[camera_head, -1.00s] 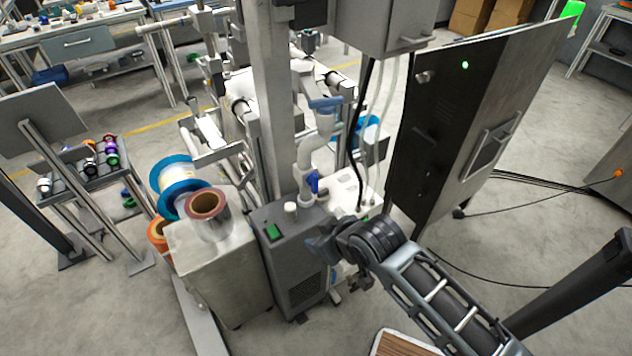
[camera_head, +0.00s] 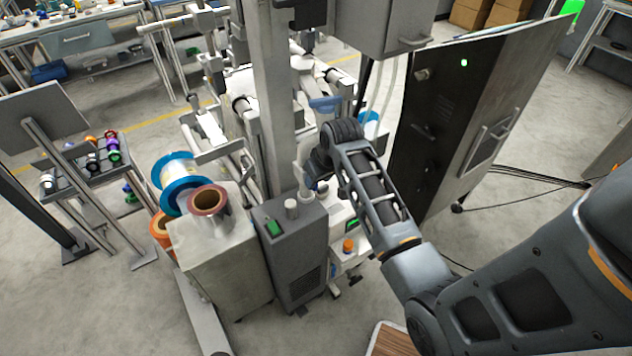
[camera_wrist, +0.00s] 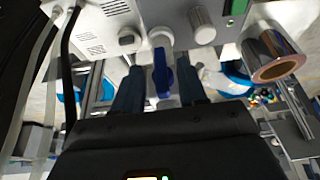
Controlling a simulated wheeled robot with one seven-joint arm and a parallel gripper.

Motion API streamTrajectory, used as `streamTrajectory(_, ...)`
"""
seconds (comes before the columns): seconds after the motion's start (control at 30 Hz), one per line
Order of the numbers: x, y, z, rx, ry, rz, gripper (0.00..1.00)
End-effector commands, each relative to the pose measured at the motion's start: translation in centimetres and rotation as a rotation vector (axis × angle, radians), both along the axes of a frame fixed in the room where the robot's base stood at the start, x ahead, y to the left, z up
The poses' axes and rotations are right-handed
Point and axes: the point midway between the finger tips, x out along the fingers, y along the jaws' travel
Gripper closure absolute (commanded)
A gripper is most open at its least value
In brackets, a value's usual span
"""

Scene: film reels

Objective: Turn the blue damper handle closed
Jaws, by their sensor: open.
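The blue damper handle (camera_wrist: 161,75) shows in the wrist view on a white pipe (camera_wrist: 160,38). My gripper (camera_wrist: 159,84) is open, with one dark finger on the left of the handle and one on the right. Gaps show between the handle and both fingers. In the head view my gripper (camera_head: 314,174) is at the white pipe (camera_head: 301,176), beside the grey column. There my wrist and gripper hide most of the handle and the pipe.
A grey box with a green switch (camera_head: 274,229) and a pale cabinet with film reels (camera_head: 208,201) stand to the left. A dark cabinet panel (camera_head: 445,150) stands to the right. Hoses (camera_wrist: 38,75) hang at the left of the wrist view.

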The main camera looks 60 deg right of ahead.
Motion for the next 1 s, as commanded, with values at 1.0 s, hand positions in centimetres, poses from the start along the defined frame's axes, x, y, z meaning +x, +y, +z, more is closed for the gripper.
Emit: streamTrajectory(1.0, 1.1, -0.7, -3.1, -0.002, -0.001, 0.001, 0.97)
